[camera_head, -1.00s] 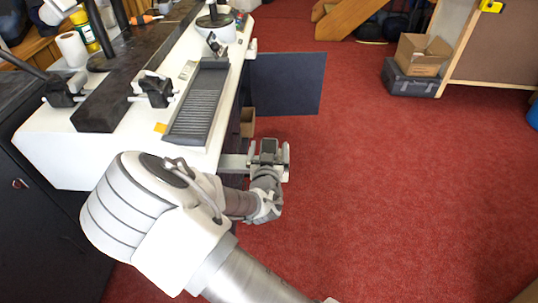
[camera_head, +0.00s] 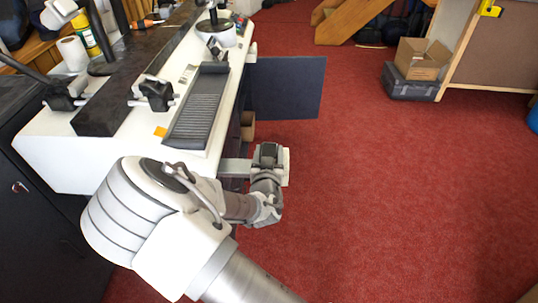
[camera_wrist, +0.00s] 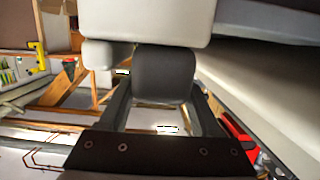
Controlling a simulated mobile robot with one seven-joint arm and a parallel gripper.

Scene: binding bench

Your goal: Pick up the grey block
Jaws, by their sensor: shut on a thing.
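My gripper (camera_head: 268,158) is low beside the right end of the white bench, out over the floor, with its jaws drawn together. A dark grey, round-edged piece that I take to be the grey block (camera_wrist: 163,72) sits between the dark finger links in the wrist view. Its dark top (camera_head: 267,150) shows small in the head view, between the pale jaw parts. My gripper is shut on it. A pale grey part (camera_wrist: 150,20) hides what lies beyond it in the wrist view. I cannot tell whether the block touches a support.
A grey ledge (camera_head: 236,168) juts from the white bench (camera_head: 50,150) close to the gripper. A dark panel (camera_head: 285,88) stands out from the bench's side. Red carpet (camera_head: 400,190) to the right is clear. A cardboard box (camera_head: 422,58) on a grey case (camera_head: 408,88) stands farther back.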

